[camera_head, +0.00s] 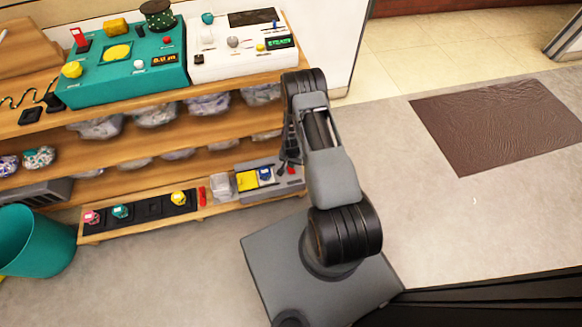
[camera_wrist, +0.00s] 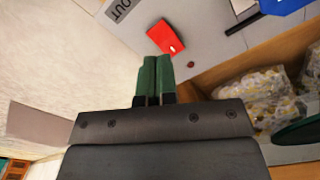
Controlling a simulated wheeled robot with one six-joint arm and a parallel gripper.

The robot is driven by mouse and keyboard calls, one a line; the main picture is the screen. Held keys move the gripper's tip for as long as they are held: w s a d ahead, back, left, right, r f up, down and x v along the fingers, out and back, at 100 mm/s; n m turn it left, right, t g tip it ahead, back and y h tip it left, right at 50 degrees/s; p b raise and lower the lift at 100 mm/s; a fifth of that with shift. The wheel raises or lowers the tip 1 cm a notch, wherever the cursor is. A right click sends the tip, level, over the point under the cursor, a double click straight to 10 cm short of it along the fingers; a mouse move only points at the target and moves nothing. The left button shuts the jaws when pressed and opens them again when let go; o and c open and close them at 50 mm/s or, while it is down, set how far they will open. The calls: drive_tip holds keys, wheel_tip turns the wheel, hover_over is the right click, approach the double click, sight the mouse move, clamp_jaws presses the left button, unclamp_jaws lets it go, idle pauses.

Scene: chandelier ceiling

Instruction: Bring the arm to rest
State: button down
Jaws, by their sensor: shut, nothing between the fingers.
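My gripper (camera_wrist: 156,62) shows in the wrist view with its two green fingers side by side, shut and empty. In the head view my arm is bent over the right end of the shelf unit, with the gripper (camera_head: 289,160) pointing down near the lower shelf. A small red block (camera_wrist: 166,37) lies on a grey tray (camera_wrist: 206,40) just beyond the fingertips in the wrist view. I see no contact between them.
A wooden shelf unit (camera_head: 190,132) holds bagged items and, on top, a teal console (camera_head: 140,77) and a white console (camera_head: 218,62). A teal bin (camera_head: 35,243) stands at left. The floor at right is open, with a brown mat (camera_head: 500,125).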

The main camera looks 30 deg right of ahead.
drive_tip(key=shift+r+p, duration=0.4)
drive_tip(key=shift+r, duration=0.55)
